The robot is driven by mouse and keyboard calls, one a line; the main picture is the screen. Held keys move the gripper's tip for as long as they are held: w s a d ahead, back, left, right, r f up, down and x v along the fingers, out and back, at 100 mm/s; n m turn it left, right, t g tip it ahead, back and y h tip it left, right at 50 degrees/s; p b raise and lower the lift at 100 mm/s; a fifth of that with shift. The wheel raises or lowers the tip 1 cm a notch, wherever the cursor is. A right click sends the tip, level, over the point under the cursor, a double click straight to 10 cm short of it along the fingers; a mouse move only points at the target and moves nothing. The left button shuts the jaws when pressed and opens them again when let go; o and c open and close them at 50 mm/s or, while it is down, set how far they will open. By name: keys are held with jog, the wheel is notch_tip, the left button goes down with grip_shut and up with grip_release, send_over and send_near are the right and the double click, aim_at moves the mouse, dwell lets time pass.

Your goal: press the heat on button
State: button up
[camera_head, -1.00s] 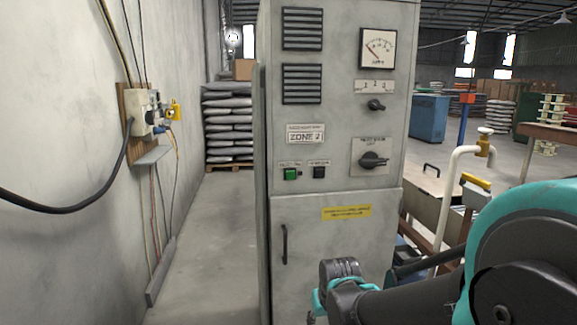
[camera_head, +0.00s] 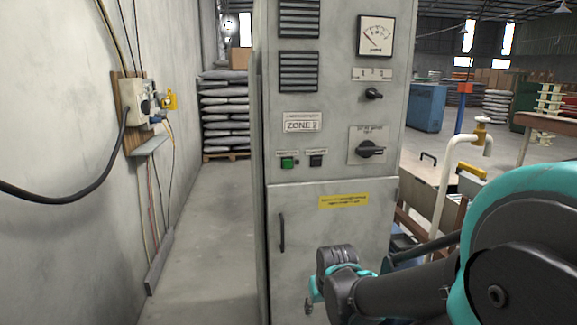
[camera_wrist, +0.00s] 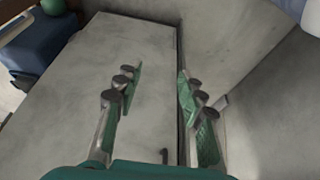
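A tall grey control cabinet (camera_head: 340,225) stands ahead in the head view. Small labels above the buttons are too small to read. My gripper shows in the wrist view (camera_wrist: 160,88) with its two green-padded fingers apart and nothing between them. A plain grey panel lies beyond the fingers there; no button shows in that view. In the head view my arm's end is low, in front of the cabinet's lower door and below the buttons.
The cabinet also carries a rotary switch (camera_head: 371,149), a smaller knob (camera_head: 374,94), a gauge (camera_head: 376,36) and a door handle (camera_head: 282,232). A wall box (camera_head: 139,100) with a hanging black cable is at left. Pipework with a tap (camera_head: 480,133) stands right. Floor left of the cabinet is clear.

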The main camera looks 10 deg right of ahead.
grip_shut()
dwell(1.3)
